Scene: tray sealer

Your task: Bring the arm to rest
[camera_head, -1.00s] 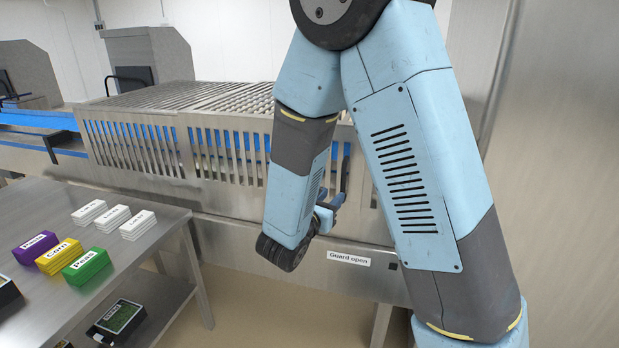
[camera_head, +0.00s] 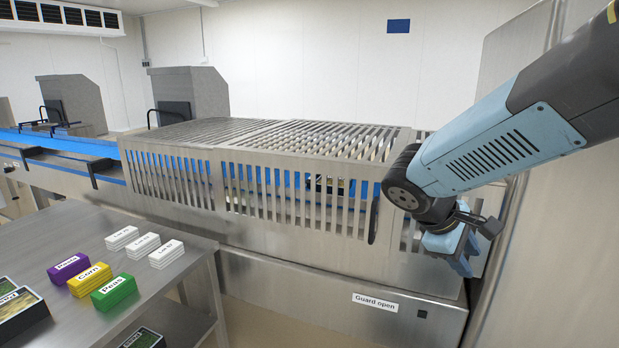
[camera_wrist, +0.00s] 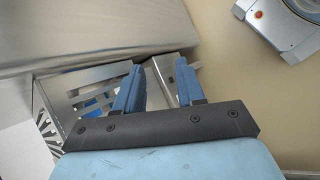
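My arm comes in from the upper right and bends at a dark joint close to the guard's right end. I cannot tell whether the arm touches the guard.
A "Guard open" label (camera_head: 375,302) is on the machine's front. A steel table (camera_head: 185,268) at lower left bears white stacks (camera_head: 143,246), purple (camera_head: 68,268), yellow (camera_head: 90,281) and green (camera_head: 115,291) stacks. A blue conveyor (camera_head: 70,149) runs left. A steel wall (camera_head: 545,240) stands close at right.

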